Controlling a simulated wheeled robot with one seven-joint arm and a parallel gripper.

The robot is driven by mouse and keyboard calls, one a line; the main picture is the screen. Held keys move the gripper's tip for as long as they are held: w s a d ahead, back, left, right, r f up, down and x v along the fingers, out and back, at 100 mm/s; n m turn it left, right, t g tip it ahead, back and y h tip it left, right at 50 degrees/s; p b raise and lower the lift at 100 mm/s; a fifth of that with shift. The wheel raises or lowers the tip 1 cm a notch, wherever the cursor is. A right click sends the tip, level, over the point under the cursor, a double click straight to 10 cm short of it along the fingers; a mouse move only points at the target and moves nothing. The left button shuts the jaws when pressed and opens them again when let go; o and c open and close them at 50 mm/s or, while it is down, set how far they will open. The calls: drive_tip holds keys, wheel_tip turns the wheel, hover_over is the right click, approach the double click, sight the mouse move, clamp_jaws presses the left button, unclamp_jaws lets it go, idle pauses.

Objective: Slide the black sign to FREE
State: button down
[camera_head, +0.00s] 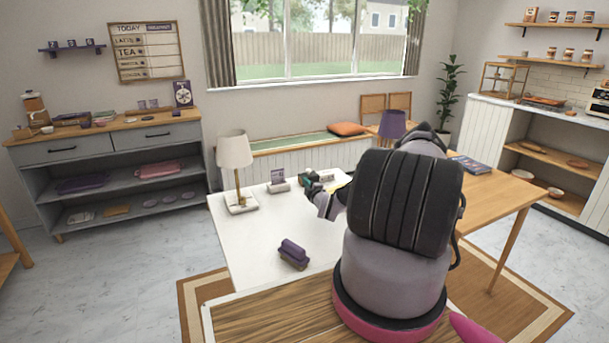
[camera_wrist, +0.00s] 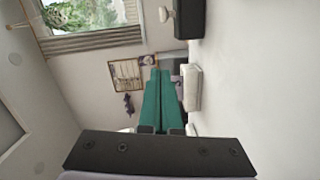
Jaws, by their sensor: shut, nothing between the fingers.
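In the wrist view a dark block (camera_wrist: 188,18) with a small pale knob on its left side rests on the white surface. It looks like the black sign, but I can read no wording on it. In the head view my arm and gripper cover that area, and I cannot pick the sign out. My gripper (camera_wrist: 158,98) has green fingers, shut together and empty. It is low over the white tabletop, apart from the dark block in the wrist view. In the head view my gripper (camera_head: 307,180) is near the back of the table.
A small card holder (camera_head: 278,182) stands left of my gripper, with a white lamp (camera_head: 237,165) farther left.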

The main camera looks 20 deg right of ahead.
sight(306, 173)
drive_tip(key=w, duration=0.9)
drive_tip(key=shift+w+d+f, duration=0.1)
drive_tip(key=shift+d+f, duration=0.05)
drive_tip(key=shift+f, duration=0.1)
drive_tip(key=shift+w+d+f, duration=0.1)
drive_tip(key=shift+w+d, duration=0.2)
drive_tip(key=shift+d, duration=0.3)
drive_tip(key=shift+w+d+f, duration=0.1)
drive_tip(key=shift+w+d, duration=0.15)
drive_tip(key=shift+d, duration=0.3)
drive_tip(key=shift+w+d+f, duration=0.15)
drive_tip(key=shift+w+d, duration=0.1)
drive_tip(key=shift+d, duration=0.6)
